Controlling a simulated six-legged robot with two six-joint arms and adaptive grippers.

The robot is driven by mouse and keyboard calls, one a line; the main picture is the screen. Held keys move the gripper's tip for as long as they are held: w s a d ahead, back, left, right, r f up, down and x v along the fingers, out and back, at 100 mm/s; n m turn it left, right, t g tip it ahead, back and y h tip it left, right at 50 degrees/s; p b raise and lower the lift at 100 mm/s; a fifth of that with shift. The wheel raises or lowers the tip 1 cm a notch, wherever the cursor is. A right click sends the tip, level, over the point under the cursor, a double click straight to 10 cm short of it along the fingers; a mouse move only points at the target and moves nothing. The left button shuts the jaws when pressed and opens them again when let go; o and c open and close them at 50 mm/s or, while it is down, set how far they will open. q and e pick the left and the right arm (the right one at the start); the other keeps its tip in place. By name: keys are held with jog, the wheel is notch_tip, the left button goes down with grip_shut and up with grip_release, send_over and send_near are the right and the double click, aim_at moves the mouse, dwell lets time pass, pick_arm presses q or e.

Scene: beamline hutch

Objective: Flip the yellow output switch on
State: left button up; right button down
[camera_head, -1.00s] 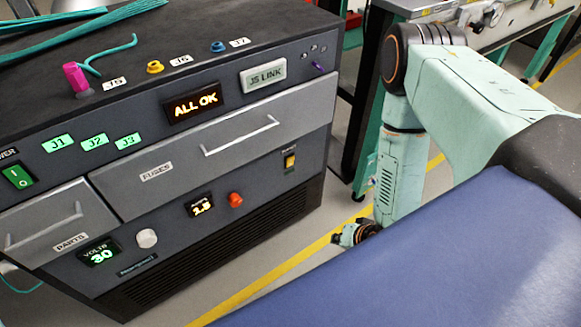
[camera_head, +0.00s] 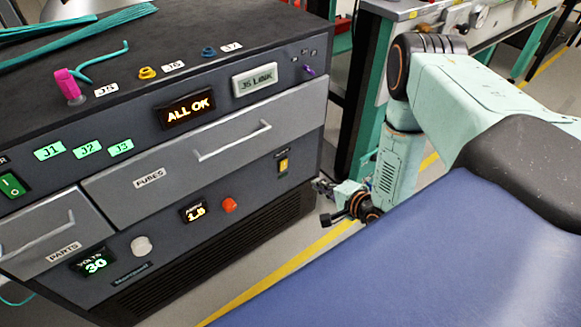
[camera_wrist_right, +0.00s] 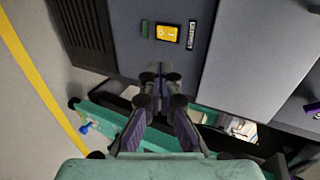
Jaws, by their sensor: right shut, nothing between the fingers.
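The yellow output switch (camera_head: 283,162) is a small rocker on the lower right front of the dark cabinet. In the right wrist view the yellow switch (camera_wrist_right: 167,33) shows just beyond the fingertips, beside a small label; I cannot tell which way it is tipped. My right gripper (camera_head: 322,186) is low beside the cabinet's right front edge, to the right of and below the switch. In the wrist view the right gripper's fingers (camera_wrist_right: 155,74) are together and empty, apart from the panel as far as I can tell. My left gripper is out of view.
The fuses drawer handle (camera_head: 233,141) sticks out above and left of the switch. A red knob (camera_head: 229,205) and a white knob (camera_head: 141,246) are lower left. The display (camera_head: 187,108) reads ALL OK. A workbench (camera_head: 365,95) stands behind the right arm.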

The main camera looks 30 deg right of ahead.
jog(key=b, duration=0.5)
send_near(284, 164)
notch_tip(284, 164, down, 3)
jog(key=w, duration=0.5)
jog(key=shift+a, duration=0.15)
jog(key=shift+w+r, duration=0.15)
jog(key=shift+w, duration=0.2)
